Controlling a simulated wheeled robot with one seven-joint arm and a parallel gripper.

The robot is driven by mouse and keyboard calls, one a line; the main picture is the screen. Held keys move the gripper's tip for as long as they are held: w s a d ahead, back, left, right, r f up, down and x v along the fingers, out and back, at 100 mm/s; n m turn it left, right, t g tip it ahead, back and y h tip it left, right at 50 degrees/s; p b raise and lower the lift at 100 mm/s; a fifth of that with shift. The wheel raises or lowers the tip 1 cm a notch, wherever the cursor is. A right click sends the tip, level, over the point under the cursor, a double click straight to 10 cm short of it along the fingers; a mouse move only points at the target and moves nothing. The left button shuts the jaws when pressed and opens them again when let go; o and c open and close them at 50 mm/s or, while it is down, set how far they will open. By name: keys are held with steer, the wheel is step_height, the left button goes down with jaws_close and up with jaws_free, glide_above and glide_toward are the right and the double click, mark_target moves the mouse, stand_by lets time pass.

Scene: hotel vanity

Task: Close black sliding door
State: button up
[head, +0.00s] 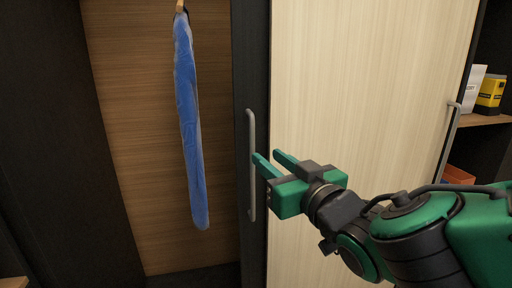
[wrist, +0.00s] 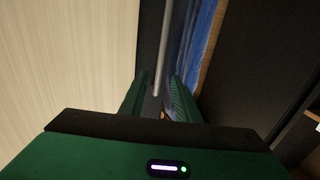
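The black door shows in the head view as a narrow dark upright strip (head: 247,70) beside a light wood panel. A long grey bar handle (head: 251,165) stands upright on it. The compartment to its left is open. My gripper (head: 266,157) is open and empty, its fingertips close to the handle's right side at about mid-height. In the wrist view, the handle (wrist: 167,50) runs down between the two parted green fingers (wrist: 156,95). I cannot tell whether the fingertips reach around it or touch it.
A blue garment (head: 188,120) hangs in the open compartment in front of a brown wood back (head: 130,120). The light wood panel (head: 360,80) has its own handle (head: 448,145) at right. A yellow box (head: 490,94) stands on a shelf at far right.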

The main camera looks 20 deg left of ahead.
mark_target(254, 145)
steer(key=x, duration=1)
steer(key=shift+w+d, duration=0.1)
steer(key=shift+w, duration=0.05)
steer(key=c, duration=0.7)
steer(key=shift+d+f, duration=0.1)
steer(key=shift+d, duration=0.05)
jaws_close()
